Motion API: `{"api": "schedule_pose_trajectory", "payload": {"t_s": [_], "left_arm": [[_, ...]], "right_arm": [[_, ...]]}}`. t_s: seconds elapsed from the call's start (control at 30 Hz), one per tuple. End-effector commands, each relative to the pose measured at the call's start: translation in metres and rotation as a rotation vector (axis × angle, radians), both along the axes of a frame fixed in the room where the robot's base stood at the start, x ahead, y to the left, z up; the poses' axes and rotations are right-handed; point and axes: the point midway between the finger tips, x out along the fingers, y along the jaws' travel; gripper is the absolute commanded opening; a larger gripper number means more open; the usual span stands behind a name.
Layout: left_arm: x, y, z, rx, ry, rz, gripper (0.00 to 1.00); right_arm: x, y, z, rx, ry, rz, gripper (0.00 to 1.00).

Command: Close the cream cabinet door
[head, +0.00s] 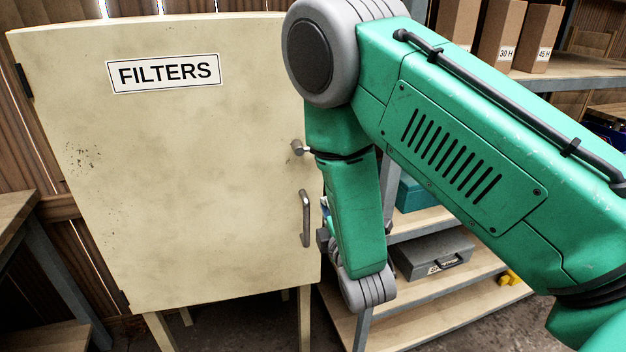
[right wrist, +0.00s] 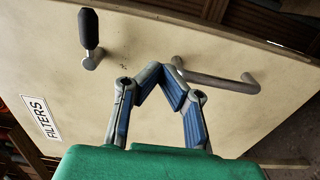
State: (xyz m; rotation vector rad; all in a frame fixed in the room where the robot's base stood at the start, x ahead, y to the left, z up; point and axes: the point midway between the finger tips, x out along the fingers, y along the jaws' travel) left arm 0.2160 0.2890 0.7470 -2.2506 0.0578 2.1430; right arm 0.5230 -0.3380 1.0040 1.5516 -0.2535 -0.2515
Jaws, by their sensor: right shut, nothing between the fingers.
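The cream cabinet door (head: 190,170) fills the left half of the head view, with a FILTERS label (head: 164,72) and hinges on its left edge. It looks shut or nearly so; I cannot tell whether it is flush. A metal bar handle (head: 306,218) is near its right edge, below a latch (head: 297,147). The right wrist view shows the bar handle (right wrist: 215,82) and the latch with its black grip (right wrist: 89,35). My right gripper (right wrist: 163,68) is shut and empty in front of the door, its tips close to one end of the handle. Contact is unclear. My left gripper is out of view.
Right of the cabinet, a shelf (head: 450,310) carries a grey case (head: 432,255) and a teal box (head: 415,195). Cardboard boxes (head: 500,38) stand on its upper level. A wooden bench (head: 15,215) is at the left. My right arm covers much of the right side.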

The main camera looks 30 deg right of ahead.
Motion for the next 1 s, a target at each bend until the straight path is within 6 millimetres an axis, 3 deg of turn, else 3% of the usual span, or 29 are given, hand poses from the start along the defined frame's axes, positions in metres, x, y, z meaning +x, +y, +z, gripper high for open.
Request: {"api": "schedule_pose_trajectory", "payload": {"t_s": [0.2, 0.4, 0.6, 1.0], "left_arm": [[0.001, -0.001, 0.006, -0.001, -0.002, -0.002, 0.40], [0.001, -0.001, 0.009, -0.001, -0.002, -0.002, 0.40], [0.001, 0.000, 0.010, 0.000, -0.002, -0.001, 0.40], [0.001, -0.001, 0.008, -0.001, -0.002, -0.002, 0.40]], "right_arm": [[0.046, -0.012, 0.003, -0.003, -0.003, -0.003, 0.00], [0.074, -0.015, 0.005, -0.010, -0.001, -0.001, 0.00], [0.086, -0.021, 0.003, -0.007, 0.000, 0.001, 0.00], [0.092, -0.028, 0.001, -0.002, -0.002, 0.007, 0.00]]}}
